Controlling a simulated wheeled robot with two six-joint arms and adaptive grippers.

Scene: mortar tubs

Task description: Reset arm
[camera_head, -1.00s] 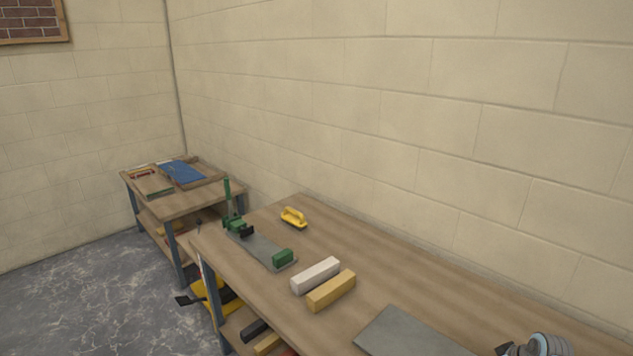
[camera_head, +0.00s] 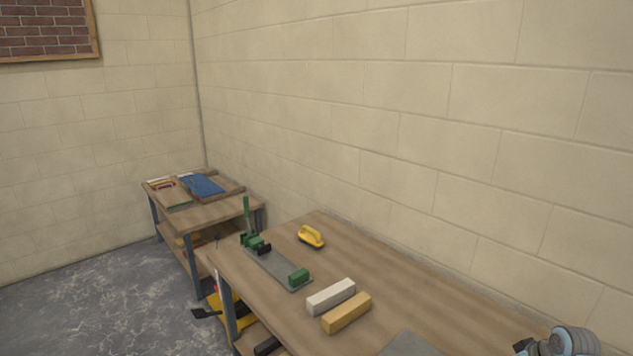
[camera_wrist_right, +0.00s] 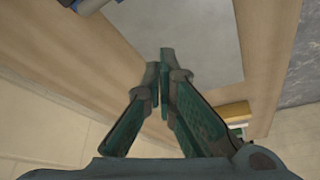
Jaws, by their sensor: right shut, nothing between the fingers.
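My right gripper (camera_wrist_right: 164,62) shows in the right wrist view. Its two green-padded fingers meet at the tips, with nothing between them. Beyond the fingertips in that view lies a flat grey plate (camera_wrist_right: 205,35) on the wooden bench. The plate's corner also shows at the bottom of the head view (camera_head: 408,346). A grey arm part of mine shows at the lower right of the head view. My left gripper cannot be made out in either current view.
A smaller table (camera_head: 215,211) with a blue item (camera_head: 203,185) stands behind. The wall borders the bench.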

